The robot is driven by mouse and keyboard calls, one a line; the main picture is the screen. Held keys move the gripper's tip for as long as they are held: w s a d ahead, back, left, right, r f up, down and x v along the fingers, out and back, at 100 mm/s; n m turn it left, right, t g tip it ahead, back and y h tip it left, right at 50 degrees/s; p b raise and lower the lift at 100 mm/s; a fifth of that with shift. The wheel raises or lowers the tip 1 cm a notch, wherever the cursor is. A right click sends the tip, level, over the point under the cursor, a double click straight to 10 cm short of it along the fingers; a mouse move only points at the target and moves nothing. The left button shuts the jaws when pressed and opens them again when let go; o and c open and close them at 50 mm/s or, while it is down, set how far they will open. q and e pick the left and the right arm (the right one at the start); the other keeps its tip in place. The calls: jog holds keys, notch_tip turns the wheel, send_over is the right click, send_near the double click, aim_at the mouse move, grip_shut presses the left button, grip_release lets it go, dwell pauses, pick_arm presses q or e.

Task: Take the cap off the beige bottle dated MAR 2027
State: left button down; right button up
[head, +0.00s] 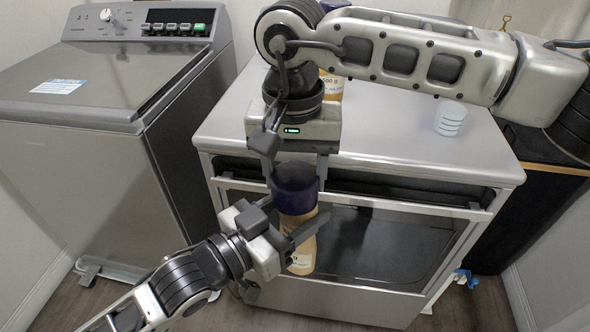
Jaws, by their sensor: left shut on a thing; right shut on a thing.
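A beige bottle (301,251) with a dark blue cap (294,187) is held upright in the air in front of the dryer. My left gripper (286,226) comes from the lower left and is shut on the bottle's body below the cap. My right gripper (296,178) reaches down from above and is shut on the cap. The cap sits at the top of the bottle; I cannot tell whether it is loosened. The bottle's label is mostly cut off from reading, so its date cannot be read.
A second beige bottle (331,86) stands on the dryer top (400,145), partly hidden behind my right arm. A clear ringed cup (450,118) stands at the right of that top. A topload washer (110,85) with closed lid is at the left.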

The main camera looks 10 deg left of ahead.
jog(key=shift+r, duration=1.15)
